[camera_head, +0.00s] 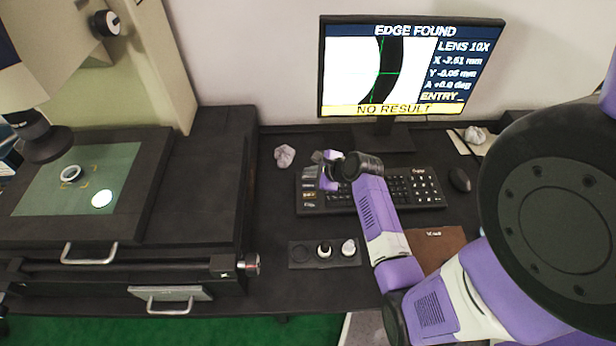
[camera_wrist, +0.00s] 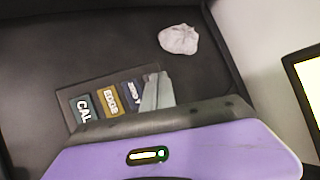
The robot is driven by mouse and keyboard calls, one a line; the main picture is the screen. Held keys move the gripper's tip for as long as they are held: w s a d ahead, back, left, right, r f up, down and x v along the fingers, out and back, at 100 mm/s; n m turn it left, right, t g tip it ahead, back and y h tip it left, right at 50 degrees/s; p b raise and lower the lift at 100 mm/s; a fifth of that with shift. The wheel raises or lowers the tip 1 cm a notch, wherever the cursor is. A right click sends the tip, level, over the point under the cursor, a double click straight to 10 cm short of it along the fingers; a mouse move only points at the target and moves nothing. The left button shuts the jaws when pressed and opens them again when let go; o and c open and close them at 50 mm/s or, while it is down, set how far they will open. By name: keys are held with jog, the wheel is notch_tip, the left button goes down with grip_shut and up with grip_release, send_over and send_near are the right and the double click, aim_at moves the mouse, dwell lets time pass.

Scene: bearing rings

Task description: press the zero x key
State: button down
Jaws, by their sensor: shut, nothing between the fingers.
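The black keyboard (camera_head: 425,203) lies on the desk below the monitor, with a column of larger labelled keys at its left end. In the wrist view a CAL key (camera_wrist: 84,108), a yellow EDGE key (camera_wrist: 109,102) and a dark blue key (camera_wrist: 132,91) sit in a row. The blue key's label is partly covered and hard to read; it may be a zero key. My gripper (camera_wrist: 157,90) is shut and empty, its fingertips over or beside the blue key. In the head view my gripper (camera_head: 326,168) is above the keyboard's left end. I cannot tell whether it touches a key.
The monitor (camera_head: 372,109) reads EDGE FOUND, X -2.51 mm, Y -0.05 mm and NO RESULT. A crumpled pale lump (camera_head: 284,155) lies left of the keyboard, a mouse (camera_head: 459,180) right. The measuring stage (camera_head: 125,215) stands left.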

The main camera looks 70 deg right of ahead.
aim_at(310, 179)
jog(key=shift+f, duration=0.3)
dwell(0.5)
jog(key=shift+r, duration=0.15)
jog(key=shift+r+p, duration=0.65)
jog(key=shift+p, duration=0.3)
notch_tip(310, 179, up, 5)
jog(key=p, duration=0.5)
dwell(0.4)
